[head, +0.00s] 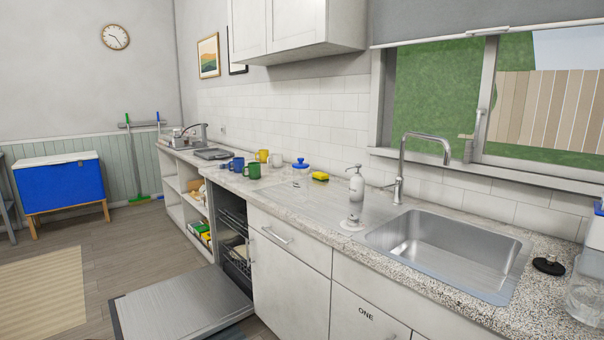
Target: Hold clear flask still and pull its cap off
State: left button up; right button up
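I cannot tell for certain which of the two is the clear flask. Neither of my grippers is in view.
The dishwasher door (180,306) is open low over the floor.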

aim_at(301, 176)
jog(key=i, duration=0.9)
jog(key=u, duration=1.75)
jog(key=i, duration=1.85)
jog(key=z, duration=3.8)
